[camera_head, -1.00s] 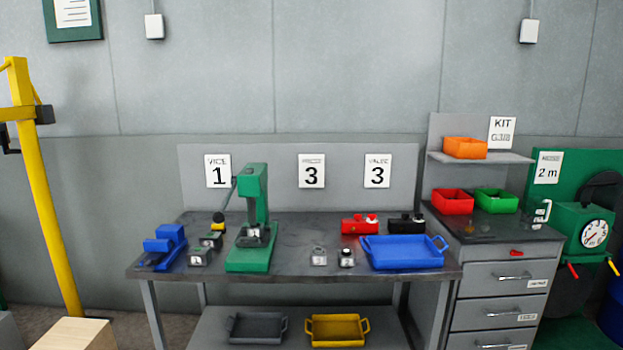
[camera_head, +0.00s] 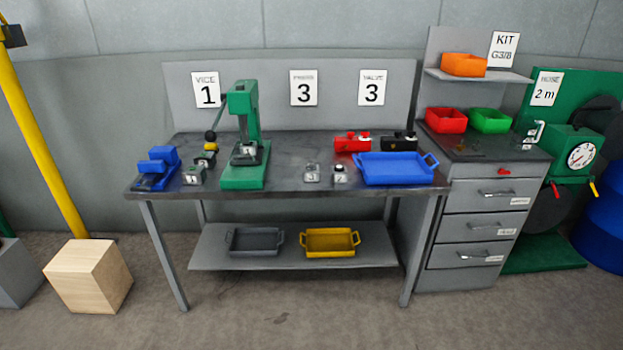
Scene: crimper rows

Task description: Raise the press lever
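The green press (camera_head: 242,140) stands upright on the left half of the workbench (camera_head: 290,150). Its lever (camera_head: 216,121) slants down from the left side of the press head. The lever ends in a dark round knob (camera_head: 210,136), low, near a small yellow-topped piece. A grey block marked with a digit (camera_head: 247,151) sits on the press under its head. Neither of my grippers is in view.
A blue vice (camera_head: 158,168) and small dark blocks stand left of the press. Small numbered blocks, red and black valves (camera_head: 352,142) and a blue tray (camera_head: 395,168) are to the right. A wooden cube (camera_head: 85,277) is on the floor at left. Floor before the bench is clear.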

